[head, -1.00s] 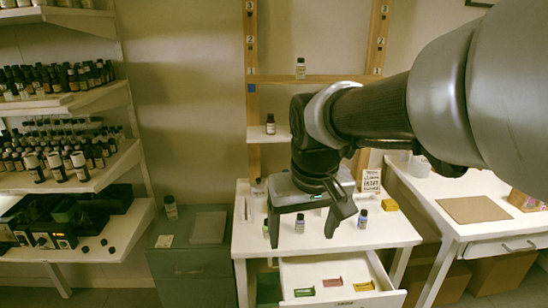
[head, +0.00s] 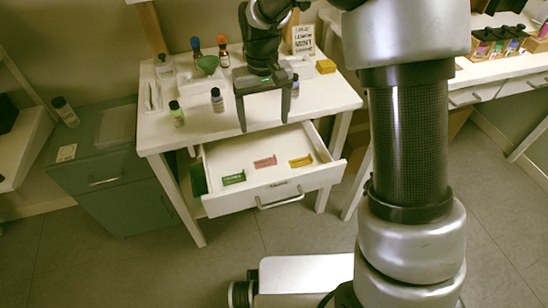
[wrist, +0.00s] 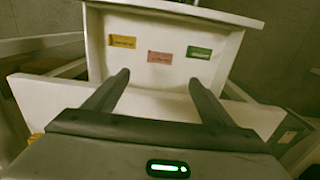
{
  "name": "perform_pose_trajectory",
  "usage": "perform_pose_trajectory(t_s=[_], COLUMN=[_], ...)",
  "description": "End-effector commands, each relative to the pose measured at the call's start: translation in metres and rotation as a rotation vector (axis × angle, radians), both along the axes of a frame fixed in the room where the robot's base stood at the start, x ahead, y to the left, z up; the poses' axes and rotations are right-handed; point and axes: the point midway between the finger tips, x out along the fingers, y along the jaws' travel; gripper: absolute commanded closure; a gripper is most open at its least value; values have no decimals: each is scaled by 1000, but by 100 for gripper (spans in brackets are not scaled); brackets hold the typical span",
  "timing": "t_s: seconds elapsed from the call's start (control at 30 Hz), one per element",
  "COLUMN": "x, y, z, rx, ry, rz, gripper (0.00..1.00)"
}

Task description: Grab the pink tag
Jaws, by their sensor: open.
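The pink tag (head: 265,161) lies flat in the open white drawer (head: 268,185), between a green tag (head: 234,178) on the left and a yellow tag (head: 301,161) on the right. In the wrist view the pink tag (wrist: 160,57) is in the middle, with the yellow tag (wrist: 122,41) left and the green tag (wrist: 199,52) right. My gripper (head: 264,124) is open and empty, above the table's front edge near the drawer. In the wrist view its fingers (wrist: 158,80) point toward the drawer, apart from the pink tag.
A green cabinet (head: 110,185) stands at left.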

Motion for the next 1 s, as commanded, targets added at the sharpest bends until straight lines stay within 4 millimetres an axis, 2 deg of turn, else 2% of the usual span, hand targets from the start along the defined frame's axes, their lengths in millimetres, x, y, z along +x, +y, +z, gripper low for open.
perform_pose_trajectory(t_s=[0.03, 0.1, 0.4, 0.73, 1.0], x=[-1, -2, -1, 0, 3], y=[0, -1, -1, -1, 0], z=[-14, -31, -91, -113, -152], rx=[-1, -2, -2, -2, -1], ry=[5, 6, 4, 2, 3], rz=[0, 0, -1, -1, -1], gripper=[23, 23, 23, 23, 23])
